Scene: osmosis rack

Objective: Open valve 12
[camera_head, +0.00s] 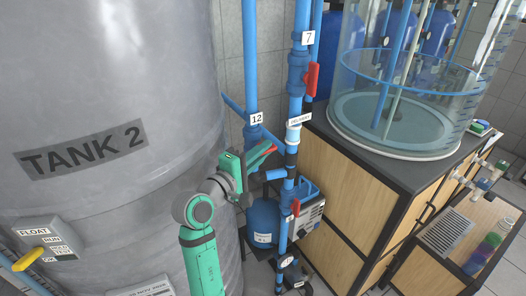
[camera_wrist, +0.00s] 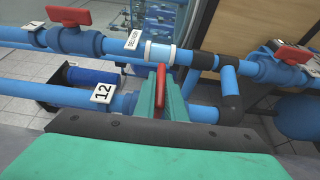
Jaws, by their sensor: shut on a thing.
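Valve 12 is on a vertical blue pipe beside Tank 2, marked by a white "12" label (camera_head: 257,118); the label also shows in the wrist view (camera_wrist: 102,92). Its red handle (camera_head: 262,158) sticks out sideways, across the pipe's line. In the wrist view the red handle (camera_wrist: 160,88) stands between the two green fingers of my gripper (camera_wrist: 161,80). My gripper (camera_head: 259,157) is shut on this handle in the head view. The fingers and wrist hide much of the valve body.
Tank 2 (camera_head: 110,120) is close on the left. A neighbouring blue pipe with a "7" label (camera_head: 308,38) and red handle (camera_head: 312,79) runs close on the right. A wooden cabinet (camera_head: 345,190) with a glass tank (camera_head: 400,90) stands beyond it.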

